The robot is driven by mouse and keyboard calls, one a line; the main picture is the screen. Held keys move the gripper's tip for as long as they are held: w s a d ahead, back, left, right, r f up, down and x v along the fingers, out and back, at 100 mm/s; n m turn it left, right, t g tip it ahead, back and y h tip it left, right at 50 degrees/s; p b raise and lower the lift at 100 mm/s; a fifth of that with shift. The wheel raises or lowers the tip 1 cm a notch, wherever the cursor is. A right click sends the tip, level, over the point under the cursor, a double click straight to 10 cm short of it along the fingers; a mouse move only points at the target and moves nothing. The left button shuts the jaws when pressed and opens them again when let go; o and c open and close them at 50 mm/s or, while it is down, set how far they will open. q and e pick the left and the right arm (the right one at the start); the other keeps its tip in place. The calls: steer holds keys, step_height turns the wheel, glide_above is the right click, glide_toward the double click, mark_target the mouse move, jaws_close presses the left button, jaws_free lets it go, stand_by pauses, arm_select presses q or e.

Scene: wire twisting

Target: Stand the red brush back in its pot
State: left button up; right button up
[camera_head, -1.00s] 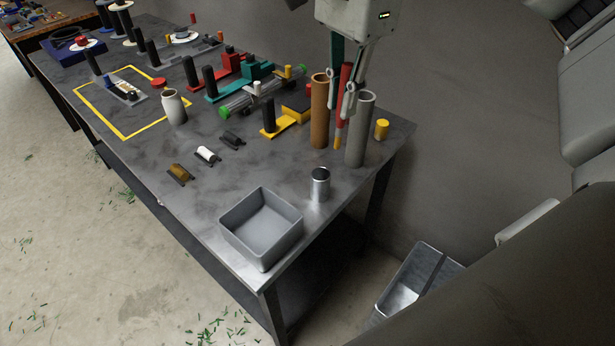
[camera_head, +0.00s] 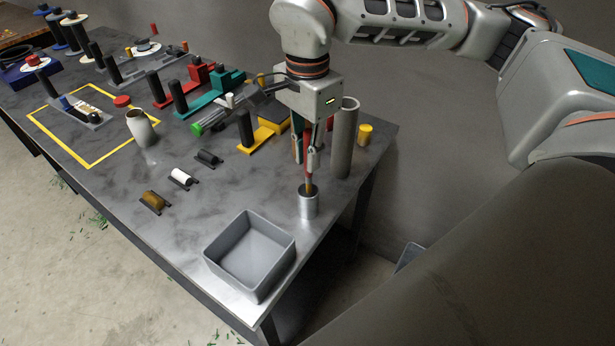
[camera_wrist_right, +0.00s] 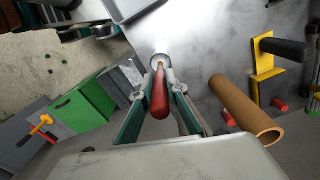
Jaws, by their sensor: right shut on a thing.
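The red brush (camera_head: 308,168) hangs upright, bristle end down, in my right gripper (camera_head: 306,160). The gripper's fingers are shut on its red handle, which also shows in the right wrist view (camera_wrist_right: 159,98). The pot (camera_head: 308,206) is a small silver metal cup near the table's right front edge. The brush's lower end is at the pot's mouth, and its tip appears to be inside the rim. In the right wrist view the brush lines up with the pot (camera_wrist_right: 158,50). My left gripper is not in view.
A tall grey tube (camera_head: 345,140) stands just right of my right gripper. A brown tube (camera_wrist_right: 245,108) is close by in the wrist view. A square grey tray (camera_head: 250,256) sits in front of the pot. A yellow cylinder (camera_head: 365,134) stands at the back right.

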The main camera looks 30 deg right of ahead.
mark_target(308, 131)
step_height(308, 131, down, 3)
steer(key=shift+r, duration=0.15)
steer(key=shift+f, duration=1.85)
steer(key=shift+f, duration=0.1)
steer(key=o, duration=0.8)
steer(key=shift+o, duration=0.2)
steer(key=shift+r, duration=0.3)
step_height(308, 131, up, 12)
steer(key=shift+f, duration=0.15)
